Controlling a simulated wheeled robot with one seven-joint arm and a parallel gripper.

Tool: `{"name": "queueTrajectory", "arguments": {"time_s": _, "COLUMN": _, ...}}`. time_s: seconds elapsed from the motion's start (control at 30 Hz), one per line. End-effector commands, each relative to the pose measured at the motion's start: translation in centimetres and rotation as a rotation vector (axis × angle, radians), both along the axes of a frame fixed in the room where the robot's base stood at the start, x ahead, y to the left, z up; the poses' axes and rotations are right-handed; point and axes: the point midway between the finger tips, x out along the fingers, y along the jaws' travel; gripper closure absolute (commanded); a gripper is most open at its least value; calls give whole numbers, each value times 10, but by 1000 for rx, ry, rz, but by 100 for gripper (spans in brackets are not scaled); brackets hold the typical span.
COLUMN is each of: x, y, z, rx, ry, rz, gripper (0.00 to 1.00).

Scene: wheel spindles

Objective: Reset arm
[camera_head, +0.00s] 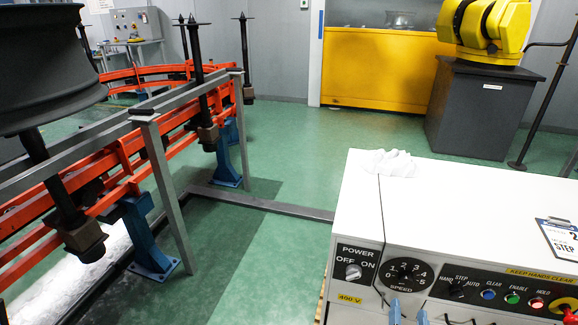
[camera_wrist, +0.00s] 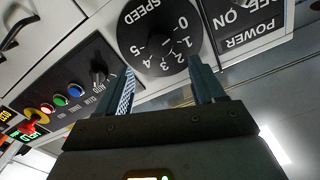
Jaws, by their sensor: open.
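My gripper (camera_wrist: 165,75) is open and empty, its two blue-grey fingers apart. In the wrist view the black SPEED dial (camera_wrist: 158,36) shows upside down beyond and between the fingertips. I cannot tell whether the fingers touch the panel. In the head view only the fingertips (camera_head: 408,311) show at the bottom edge, just below the SPEED dial (camera_head: 405,274) on the white control cabinet (camera_head: 470,200). The rest of my arm is out of that view.
The POWER knob (camera_head: 353,271) is left of the dial; a STEP/AUTO knob (camera_head: 456,288), coloured buttons and a red stop button (camera_head: 569,309) are right. An orange rail (camera_head: 125,150) with black spindles and a dark wheel (camera_head: 45,65) stands left. Green floor (camera_head: 290,150) is open between.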

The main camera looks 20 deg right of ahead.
Motion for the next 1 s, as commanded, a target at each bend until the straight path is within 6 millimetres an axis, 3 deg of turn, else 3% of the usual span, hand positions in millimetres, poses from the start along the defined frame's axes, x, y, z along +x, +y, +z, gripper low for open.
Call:
{"name": "queueTrajectory", "arguments": {"time_s": 0.17, "x": -14, "y": 11, "z": 0, "rx": -6, "ry": 11, "rz": 25, "gripper": 32}}
{"name": "queueTrajectory", "arguments": {"time_s": 0.27, "x": -38, "y": 31, "z": 4, "rx": -17, "ry": 30, "rz": 74, "gripper": 32}}
{"name": "queueTrajectory", "arguments": {"time_s": 0.47, "x": -107, "y": 82, "z": 28, "rx": -54, "ry": 86, "rz": 206, "gripper": 32}}
{"name": "queueTrajectory", "arguments": {"time_s": 0.77, "x": -205, "y": 139, "z": 94, "rx": -117, "ry": 184, "rz": 392, "gripper": 32}}
{"name": "queueTrajectory", "arguments": {"time_s": 1.0, "x": -268, "y": 169, "z": 167, "rx": -175, "ry": 270, "rz": 521, "gripper": 32}}
